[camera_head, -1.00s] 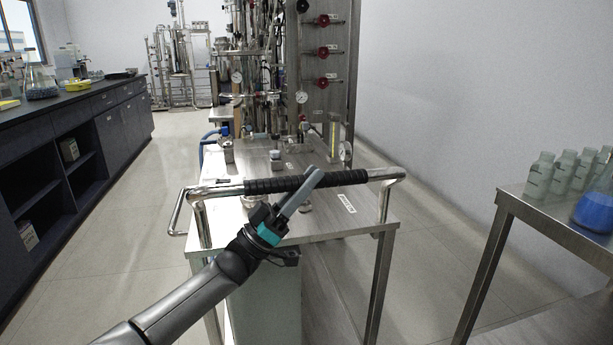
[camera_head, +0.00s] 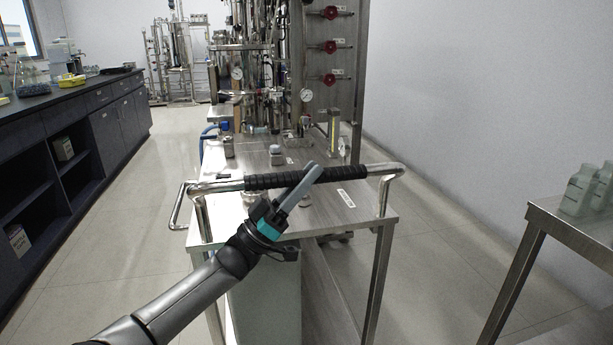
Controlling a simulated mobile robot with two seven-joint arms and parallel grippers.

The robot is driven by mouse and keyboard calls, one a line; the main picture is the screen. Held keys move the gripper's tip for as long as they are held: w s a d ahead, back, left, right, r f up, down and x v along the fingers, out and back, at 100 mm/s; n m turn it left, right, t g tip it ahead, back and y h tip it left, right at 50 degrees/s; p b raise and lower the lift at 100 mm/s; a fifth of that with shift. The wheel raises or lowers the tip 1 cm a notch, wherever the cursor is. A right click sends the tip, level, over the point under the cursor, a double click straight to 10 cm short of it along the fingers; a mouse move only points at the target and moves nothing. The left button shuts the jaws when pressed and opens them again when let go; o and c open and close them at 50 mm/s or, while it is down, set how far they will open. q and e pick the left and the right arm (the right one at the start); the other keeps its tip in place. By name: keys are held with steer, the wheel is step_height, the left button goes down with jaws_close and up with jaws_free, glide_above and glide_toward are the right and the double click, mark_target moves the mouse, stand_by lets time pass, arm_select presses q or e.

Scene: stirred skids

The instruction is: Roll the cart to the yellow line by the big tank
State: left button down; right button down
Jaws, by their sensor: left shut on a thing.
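The steel cart (camera_head: 325,222) stands straight ahead of me, with a flat top and a chrome push handle (camera_head: 385,171) with a black grip sleeve. My left gripper (camera_head: 300,186) is at the middle of the handle and shut on its black sleeve. Its finger crosses over the bar and hides a small part of it. My right gripper is out of view. A tall steel vessel (camera_head: 178,50), perhaps the big tank, stands far off at the back left. I see no yellow line on the floor.
A tall frame of pipes, gauges and red valves (camera_head: 330,46) rises at the cart's far end and blocks the view ahead. A dark lab bench (camera_head: 75,115) runs along the left. A steel table (camera_head: 560,228) with bottles (camera_head: 580,190) stands close on the right. Open floor (camera_head: 165,150) lies left of the cart.

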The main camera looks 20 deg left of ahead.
arm_select(q)
steer(key=c, duration=0.8)
jaws_free()
steer(key=shift+w+a+f+y, duration=0.1)
steer(key=shift+w+f+y, duration=0.05)
steer(key=shift+w+y, duration=0.15)
steer(key=shift+o, duration=0.9)
steer(key=shift+s, duration=0.1)
steer(key=v, duration=1.5)
steer(key=shift+f, duration=0.15)
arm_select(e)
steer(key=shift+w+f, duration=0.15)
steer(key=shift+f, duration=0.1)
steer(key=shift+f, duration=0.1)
